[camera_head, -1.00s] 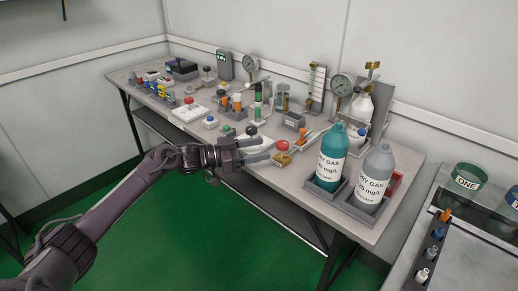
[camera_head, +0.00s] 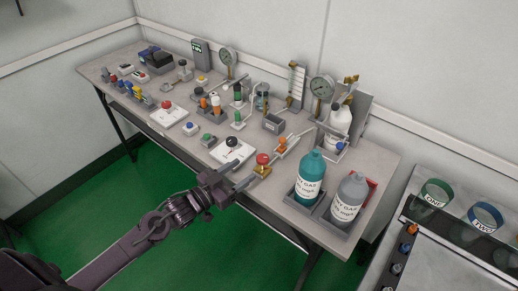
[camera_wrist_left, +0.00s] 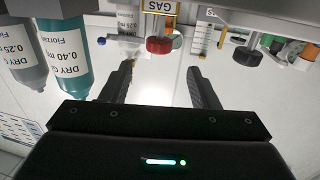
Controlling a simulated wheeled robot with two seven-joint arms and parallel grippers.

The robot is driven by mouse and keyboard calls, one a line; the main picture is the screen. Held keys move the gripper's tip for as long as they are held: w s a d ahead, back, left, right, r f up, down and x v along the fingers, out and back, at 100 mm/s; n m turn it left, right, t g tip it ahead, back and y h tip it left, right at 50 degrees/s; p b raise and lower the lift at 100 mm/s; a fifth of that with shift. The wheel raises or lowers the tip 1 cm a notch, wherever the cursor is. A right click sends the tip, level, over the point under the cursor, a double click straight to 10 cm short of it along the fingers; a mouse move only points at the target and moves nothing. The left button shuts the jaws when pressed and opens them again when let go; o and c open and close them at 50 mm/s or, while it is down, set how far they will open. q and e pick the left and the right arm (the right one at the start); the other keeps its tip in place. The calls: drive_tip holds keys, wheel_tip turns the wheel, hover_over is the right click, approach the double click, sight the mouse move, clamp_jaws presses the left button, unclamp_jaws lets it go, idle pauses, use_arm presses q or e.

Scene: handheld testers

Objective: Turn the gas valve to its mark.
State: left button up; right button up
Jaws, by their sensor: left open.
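The gas valve's red knob (camera_head: 262,158) stands near the front edge of the bench, left of the teal bottle. In the left wrist view the red knob (camera_wrist_left: 159,45) shows beside a yellow-edged GAS label (camera_wrist_left: 158,7). My left gripper (camera_head: 247,172) is open at the bench's front edge, close to the knob. In the left wrist view its two fingers (camera_wrist_left: 160,72) are spread, with the knob beyond the gap between them and nothing held. I cannot make out the valve's mark. My right gripper is not in view.
A teal bottle (camera_head: 311,174) and a grey bottle (camera_head: 348,196) stand in holders right of the valve. A white plate with a black knob (camera_head: 231,142) is just left of it. Gauges and small testers fill the bench behind. Green floor lies clear in front.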

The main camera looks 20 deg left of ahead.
sight(258, 161)
use_arm(q)
drive_tip(key=x, duration=0.7)
drive_tip(key=shift+w+d+f, duration=0.1)
drive_tip(key=shift+d, duration=0.05)
drive_tip(key=c, duration=1)
drive_tip(key=shift+o, duration=0.2)
